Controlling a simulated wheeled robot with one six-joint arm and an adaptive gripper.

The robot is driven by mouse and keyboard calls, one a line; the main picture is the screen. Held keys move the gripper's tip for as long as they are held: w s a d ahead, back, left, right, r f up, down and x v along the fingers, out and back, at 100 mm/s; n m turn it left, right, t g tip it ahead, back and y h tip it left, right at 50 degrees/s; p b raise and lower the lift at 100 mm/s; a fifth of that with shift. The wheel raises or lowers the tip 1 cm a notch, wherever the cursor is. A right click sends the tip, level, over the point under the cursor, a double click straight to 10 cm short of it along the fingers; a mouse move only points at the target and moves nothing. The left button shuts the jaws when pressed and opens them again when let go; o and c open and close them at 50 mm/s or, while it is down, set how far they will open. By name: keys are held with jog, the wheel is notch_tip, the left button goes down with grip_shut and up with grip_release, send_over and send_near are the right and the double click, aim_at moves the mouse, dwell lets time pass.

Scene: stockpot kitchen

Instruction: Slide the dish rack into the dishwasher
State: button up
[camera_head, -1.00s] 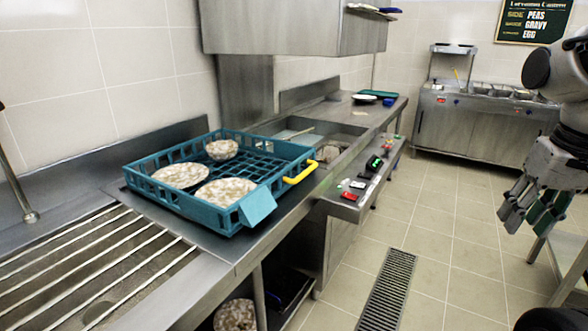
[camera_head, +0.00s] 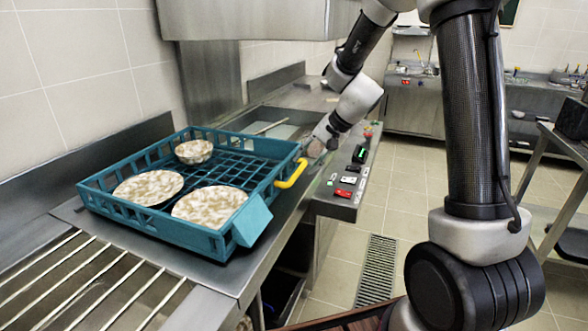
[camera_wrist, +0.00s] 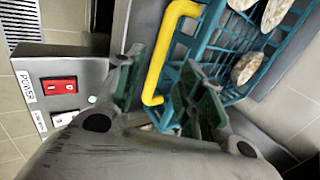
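The teal dish rack (camera_head: 140,213) sits flat on the steel counter and holds two patterned plates and a bowl. A yellow handle (camera_head: 291,174) is on its right side, and a teal flap hangs at its near corner. My gripper (camera_wrist: 160,85) is open in the wrist view, with its green-padded fingers on either side of the yellow handle (camera_wrist: 168,45); contact is unclear. In the head view my gripper (camera_head: 318,147) is small and partly hidden beside the handle. The steel hood (camera_head: 250,18), apparently the dishwasher's, is raised above the counter behind the rack.
A control panel (camera_head: 340,195) with red and other switches juts out right of the rack; its red power switch (camera_wrist: 59,86) is close to my gripper. Slatted bars (camera_head: 75,285) lie at the near left. A sink (camera_head: 285,128) is beyond the rack. A table stands at right.

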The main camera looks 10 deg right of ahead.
aim_at(298, 172)
jog(key=x, duration=0.5)
jog(key=shift+d, duration=0.1)
jog(key=shift+c, duration=0.5)
grip_shut()
